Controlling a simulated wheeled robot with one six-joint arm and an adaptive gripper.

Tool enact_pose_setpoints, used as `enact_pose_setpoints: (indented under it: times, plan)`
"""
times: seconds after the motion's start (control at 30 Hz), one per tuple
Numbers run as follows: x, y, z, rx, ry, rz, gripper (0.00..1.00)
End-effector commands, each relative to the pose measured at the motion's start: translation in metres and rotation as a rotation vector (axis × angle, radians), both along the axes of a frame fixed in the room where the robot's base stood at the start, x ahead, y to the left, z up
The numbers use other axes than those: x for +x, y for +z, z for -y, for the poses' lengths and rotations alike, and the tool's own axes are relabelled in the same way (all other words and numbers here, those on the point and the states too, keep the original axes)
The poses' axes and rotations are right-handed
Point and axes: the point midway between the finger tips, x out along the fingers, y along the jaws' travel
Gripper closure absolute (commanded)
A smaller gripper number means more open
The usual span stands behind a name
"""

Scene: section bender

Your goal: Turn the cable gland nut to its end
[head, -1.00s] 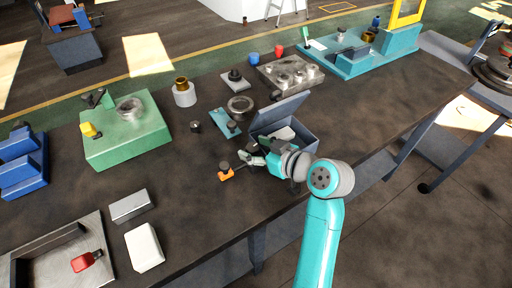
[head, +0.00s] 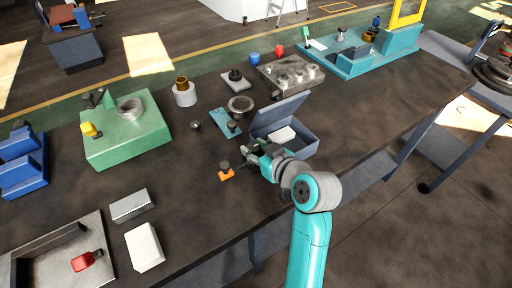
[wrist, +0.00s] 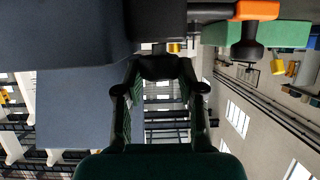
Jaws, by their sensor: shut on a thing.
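An open blue-grey box (head: 304,142) stands near the front edge of the bench, its lid raised. My gripper (head: 251,152) is at the box's left side in the head view. In the wrist view the fingers of my gripper (wrist: 158,72) close in around a dark piece between their tips. This appears to be the cable gland nut (wrist: 158,66), but its shape is hard to make out. In the head view the nut is hidden by the gripper or too small to tell. The nut's turn position cannot be read.
An orange-based part with a dark knob (head: 226,174) stands just left of my gripper; it also shows in the wrist view (wrist: 257,11). A teal plate (head: 221,120) lies behind. A white block (head: 283,134) is inside the box.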

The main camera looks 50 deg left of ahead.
Motion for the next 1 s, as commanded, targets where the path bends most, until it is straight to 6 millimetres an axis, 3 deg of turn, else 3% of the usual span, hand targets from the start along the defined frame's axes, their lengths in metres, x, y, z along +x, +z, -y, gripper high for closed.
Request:
enact_pose_setpoints:
  times: [0.5, 1.0]
  plan:
    - [-0.0047, -0.0002, -0.0012, 0.000, -0.314, 0.000, 0.96]
    - [-0.0039, -0.0003, -0.0011, -0.001, -0.373, 0.000, 0.96]
